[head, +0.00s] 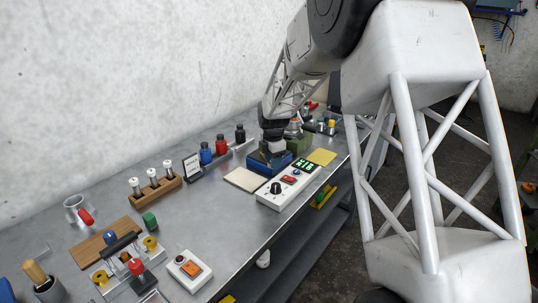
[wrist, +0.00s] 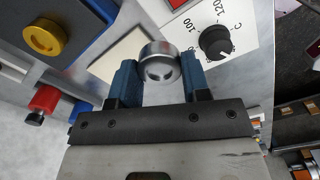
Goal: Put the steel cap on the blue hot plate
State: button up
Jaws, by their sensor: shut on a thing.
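The steel cap (wrist: 160,66) is a shiny round metal piece, held between the two blue fingers of my gripper (wrist: 160,78) in the wrist view. My gripper is shut on it. The blue hot plate (wrist: 84,24) is at the upper left of the wrist view, apart from the cap, with a yellow round knob-like piece on it. In the head view the hot plate (head: 267,165) is at the middle of the bench, and my gripper (head: 276,147) appears over or behind it.
A white control box (head: 290,187) with a dial stands in front of the hot plate. A cream pad (head: 245,180) lies left of it, a yellow pad (head: 321,157) right. Blue (head: 205,153), red (head: 221,145) and black bottles stand behind. A wooden rack (head: 155,188) stands further left.

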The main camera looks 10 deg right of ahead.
jog(key=shift+w+d+r, duration=0.25)
jog(key=shift+w+d, duration=0.25)
jog(key=shift+d, duration=0.35)
jog(key=shift+w+d+r, duration=0.2)
jog(key=shift+w+d, duration=0.25)
jog(key=shift+d, duration=0.35)
jog(key=shift+w, duration=0.15)
jog(key=shift+w+a+f, duration=0.1)
jog(key=shift+w+f, duration=0.15)
jog(key=shift+w, duration=2.4)
jog(key=shift+w+a+f, duration=0.1)
jog(key=shift+w+f, duration=0.1)
jog(key=shift+w, duration=2.4)
jog(key=shift+w+a+f, duration=0.1)
jog(key=shift+w+f, duration=0.15)
jog(key=shift+w, duration=2.4)
jog(key=shift+f, duration=0.1)
jog(key=shift+f, duration=1.65)
jog(key=shift+f, duration=0.15)
jog(key=o, duration=1)
